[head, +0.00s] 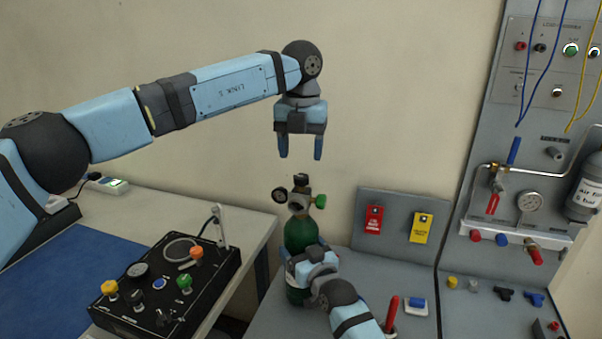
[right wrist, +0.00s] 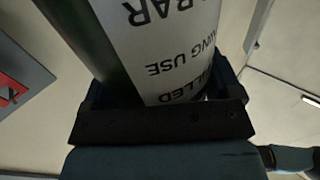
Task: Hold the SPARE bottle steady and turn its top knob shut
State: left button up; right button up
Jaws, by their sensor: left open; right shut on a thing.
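The green bottle (head: 300,233) stands upright on the grey bench, with a metal valve, a gauge and a green side knob (head: 320,201) at its head. Its black top knob (head: 301,180) points up. My right gripper (head: 308,262) is shut around the lower body of the bottle. In the right wrist view the bottle's white label (right wrist: 180,55) fills the space between the fingers (right wrist: 160,100); I cannot read the word SPARE. My left gripper (head: 301,150) is open and empty, pointing down above the top knob, apart from it.
A black control box (head: 165,285) with knobs sits on the left table. A grey panel with red tag (head: 374,219) and yellow tag (head: 421,227) stands behind the bottle to the right. A red-handled tool (head: 391,313) stands near my right arm. A piped wall panel (head: 530,150) is at right.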

aim_at(301, 176)
pick_arm(q)
jog(key=shift+f, duration=2.8)
jog(key=c, duration=0.9)
